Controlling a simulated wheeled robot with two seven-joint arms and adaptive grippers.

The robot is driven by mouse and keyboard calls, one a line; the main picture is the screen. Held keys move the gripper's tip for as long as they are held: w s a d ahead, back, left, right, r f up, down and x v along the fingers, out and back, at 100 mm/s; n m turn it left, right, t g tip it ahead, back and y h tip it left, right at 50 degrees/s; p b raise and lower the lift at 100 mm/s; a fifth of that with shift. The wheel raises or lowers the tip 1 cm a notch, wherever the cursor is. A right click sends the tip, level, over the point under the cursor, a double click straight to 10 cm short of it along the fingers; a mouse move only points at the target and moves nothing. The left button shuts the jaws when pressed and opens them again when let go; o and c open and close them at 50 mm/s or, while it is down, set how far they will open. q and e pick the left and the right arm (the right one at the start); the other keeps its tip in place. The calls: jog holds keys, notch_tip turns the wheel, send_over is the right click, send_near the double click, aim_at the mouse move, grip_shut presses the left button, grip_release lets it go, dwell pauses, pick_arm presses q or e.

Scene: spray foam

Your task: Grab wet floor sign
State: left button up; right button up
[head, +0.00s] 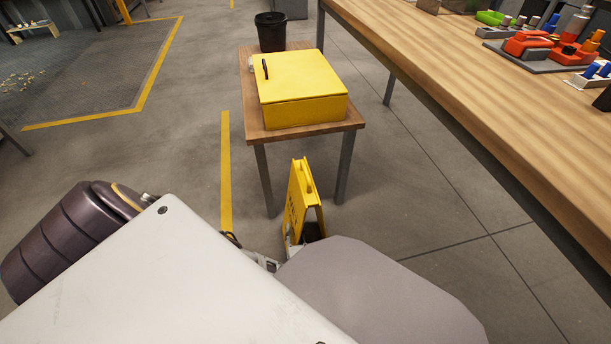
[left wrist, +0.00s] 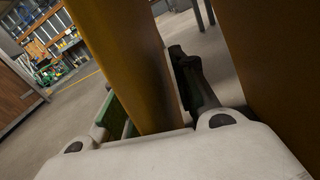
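The yellow wet floor sign (head: 301,196) stands folded out on the floor, close to the front of the small wooden table. Its lower part is partly hidden by my arm. My left gripper (head: 290,250) is low at the sign's near side. In the left wrist view, one yellow-brown sign panel (left wrist: 125,60) rises between the two spread fingers of my left gripper (left wrist: 150,98). One finger is on each side of the panel; firm contact on both sides does not show. The other panel (left wrist: 275,60) stands to the right, outside the fingers. My right gripper is not in view.
The small table (head: 257,130) carries a yellow box (head: 303,88). A black bin (head: 271,32) stands behind it. A long wooden workbench (head: 450,60) with tools runs along the right. The floor left of the small table is clear, with yellow lines (head: 226,170).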

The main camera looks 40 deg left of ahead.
pick_arm(q)
grip_shut()
jog(key=shift+r, duration=0.1)
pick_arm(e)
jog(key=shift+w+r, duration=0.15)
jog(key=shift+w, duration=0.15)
pick_arm(q)
jog(key=shift+r, duration=0.1)
jog(key=shift+r+p, duration=0.8)
jog(key=shift+r, duration=0.05)
notch_tip(320, 180, up, 4)
jog(key=p, duration=0.2)
jog(key=shift+f+p, duration=0.2)
jog(key=shift+p, duration=0.1)
jog(key=shift+r+p, duration=0.55)
jog(key=shift+r, duration=0.25)
jog(key=shift+r+p, duration=0.9)
jog(key=shift+r, duration=0.55)
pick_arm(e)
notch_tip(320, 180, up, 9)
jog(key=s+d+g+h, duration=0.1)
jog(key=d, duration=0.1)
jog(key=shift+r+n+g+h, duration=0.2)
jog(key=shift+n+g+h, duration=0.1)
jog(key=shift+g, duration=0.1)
